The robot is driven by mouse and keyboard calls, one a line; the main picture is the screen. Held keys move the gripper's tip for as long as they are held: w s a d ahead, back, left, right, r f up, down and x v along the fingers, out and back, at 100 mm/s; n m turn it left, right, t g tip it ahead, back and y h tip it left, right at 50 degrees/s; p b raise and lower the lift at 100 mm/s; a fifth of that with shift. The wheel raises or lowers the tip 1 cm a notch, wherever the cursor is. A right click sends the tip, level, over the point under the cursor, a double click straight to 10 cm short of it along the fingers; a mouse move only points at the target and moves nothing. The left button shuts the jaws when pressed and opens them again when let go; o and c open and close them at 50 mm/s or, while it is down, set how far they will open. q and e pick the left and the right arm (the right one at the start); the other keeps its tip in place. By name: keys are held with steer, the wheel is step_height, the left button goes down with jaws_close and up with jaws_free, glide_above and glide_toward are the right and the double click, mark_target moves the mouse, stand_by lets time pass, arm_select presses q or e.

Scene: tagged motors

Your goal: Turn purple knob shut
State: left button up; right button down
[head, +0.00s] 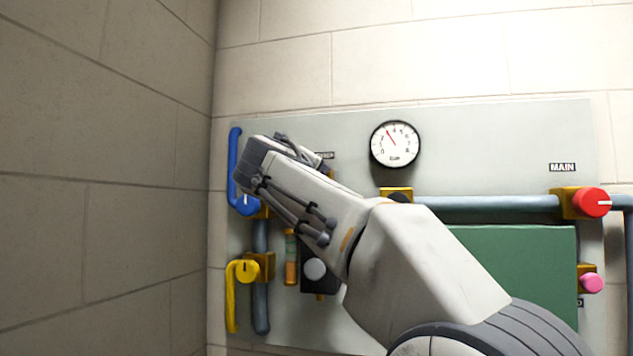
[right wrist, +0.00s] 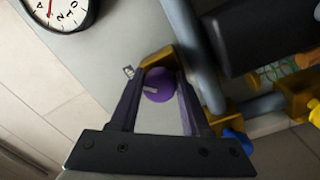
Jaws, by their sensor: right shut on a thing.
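The purple knob (right wrist: 158,86) shows in the right wrist view, round with a pale mark on its face, on a brass-yellow valve block (right wrist: 157,62). My right gripper (right wrist: 162,82) has one finger on each side of the knob and is shut on it. In the head view my right arm reaches up and left across the panel, and its gripper end (head: 272,152) hides the purple knob. My left gripper is in neither view.
The grey panel (head: 490,130) carries a gauge (head: 395,144), a red knob (head: 592,202), a pink knob (head: 592,283), a blue knob (head: 246,205), a yellow knob (head: 246,271) and a green box (head: 530,265). A side wall (head: 120,150) stands close on the left.

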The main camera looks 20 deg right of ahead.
steer(key=n, duration=0.4)
steer(key=shift+r, duration=0.15)
steer(key=n+p, duration=0.1)
steer(key=n, duration=0.3)
steer(key=shift+n+t, duration=0.3)
steer(key=shift+n, duration=0.1)
steer(key=shift+c, duration=2)
jaws_free()
